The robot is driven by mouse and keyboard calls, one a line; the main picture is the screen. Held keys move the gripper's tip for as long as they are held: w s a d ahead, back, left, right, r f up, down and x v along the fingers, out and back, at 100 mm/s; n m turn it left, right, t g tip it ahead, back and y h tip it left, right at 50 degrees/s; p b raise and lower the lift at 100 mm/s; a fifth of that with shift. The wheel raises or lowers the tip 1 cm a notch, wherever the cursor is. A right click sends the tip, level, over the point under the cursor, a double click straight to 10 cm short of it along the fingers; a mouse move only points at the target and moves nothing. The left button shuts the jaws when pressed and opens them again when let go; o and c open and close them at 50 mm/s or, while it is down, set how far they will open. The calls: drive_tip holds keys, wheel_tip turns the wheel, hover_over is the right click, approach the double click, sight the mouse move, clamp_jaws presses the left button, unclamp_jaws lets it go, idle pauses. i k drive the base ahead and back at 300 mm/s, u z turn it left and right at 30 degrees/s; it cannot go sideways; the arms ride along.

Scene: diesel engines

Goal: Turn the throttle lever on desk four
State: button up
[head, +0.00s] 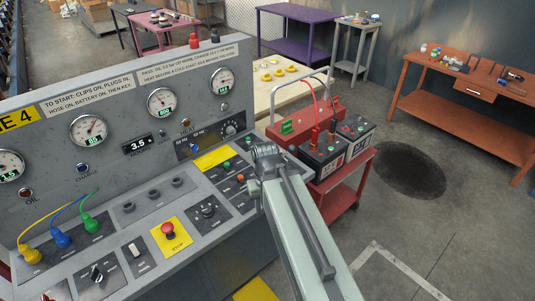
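Desk four (60,150) is a grey control desk at the left, its yellow label ending in "E 4" partly cut off by the left edge. Its sloping top carries a red stop button (168,230) on a yellow plate, a black rotary knob (208,211), a switch (96,272) and several small buttons. A dial with a black knob (230,128) is on the upright panel. I cannot make out which part is the throttle lever; my arm covers part of the desk's right end. My arm reaches up to that end. Its gripper fingers do not show.
A red cart (335,195) with two black batteries (323,158) stands just right of the desk, close to my arm. Yellow, blue and green plugs (62,238) with cables sit at the desk's left. An orange workbench (465,95) is farther right. Open floor lies between.

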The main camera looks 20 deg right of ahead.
sight(292, 149)
drive_tip(key=u, duration=1.35)
drive_tip(key=i, duration=0.95)
drive_tip(key=z, duration=1)
